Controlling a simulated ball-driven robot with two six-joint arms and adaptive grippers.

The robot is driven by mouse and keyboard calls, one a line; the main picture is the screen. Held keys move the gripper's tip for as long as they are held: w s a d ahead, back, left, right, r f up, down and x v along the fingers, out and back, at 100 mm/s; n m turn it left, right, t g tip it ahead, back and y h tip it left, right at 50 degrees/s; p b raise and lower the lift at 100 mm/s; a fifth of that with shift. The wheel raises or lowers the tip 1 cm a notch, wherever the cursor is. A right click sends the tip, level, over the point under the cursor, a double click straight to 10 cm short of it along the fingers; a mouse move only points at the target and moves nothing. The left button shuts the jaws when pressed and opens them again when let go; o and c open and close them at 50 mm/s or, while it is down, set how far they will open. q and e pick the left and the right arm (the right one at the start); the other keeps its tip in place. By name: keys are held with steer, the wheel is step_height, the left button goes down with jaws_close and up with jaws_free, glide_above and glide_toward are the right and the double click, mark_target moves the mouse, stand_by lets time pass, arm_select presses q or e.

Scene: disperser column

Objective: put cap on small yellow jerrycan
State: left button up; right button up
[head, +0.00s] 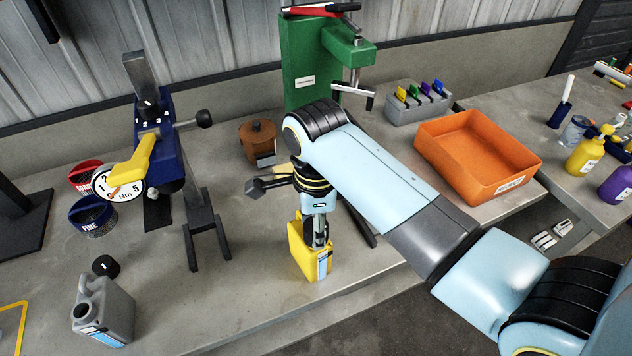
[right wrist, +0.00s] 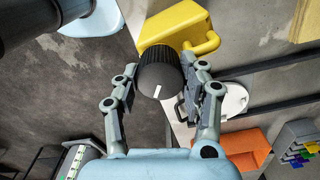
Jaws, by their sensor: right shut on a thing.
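The small yellow jerrycan (head: 299,252) stands on the bench near its front edge, partly hidden by my right gripper (head: 319,238) above it. The jerrycan (right wrist: 172,24) and its handle also show at the top of the right wrist view. My right gripper (right wrist: 161,88) is shut on a black ribbed cap (right wrist: 160,78) with a white mark. The cap overlaps the jerrycan's edge in that view; I cannot tell whether it touches the neck. The cap and the neck are hidden in the head view. My left gripper is not in view.
A grey jerrycan (head: 103,311) stands at front left with a black cap (head: 106,266) behind it. A blue torque tester (head: 168,150), a green press (head: 312,65) and an orange tray (head: 474,158) stand around. Bench between the two jerrycans is clear.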

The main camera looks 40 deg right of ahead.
steer(key=shift+s+d+f, duration=0.1)
steer(key=shift+s+f, duration=0.05)
steer(key=shift+f, duration=0.55)
stand_by(1.0)
steer(key=o, duration=0.9)
steer(key=shift+o, duration=0.5)
steer(key=shift+w, duration=0.2)
steer(key=o, duration=0.5)
steer(key=shift+r, duration=0.1)
steer(key=shift+r, duration=3.5)
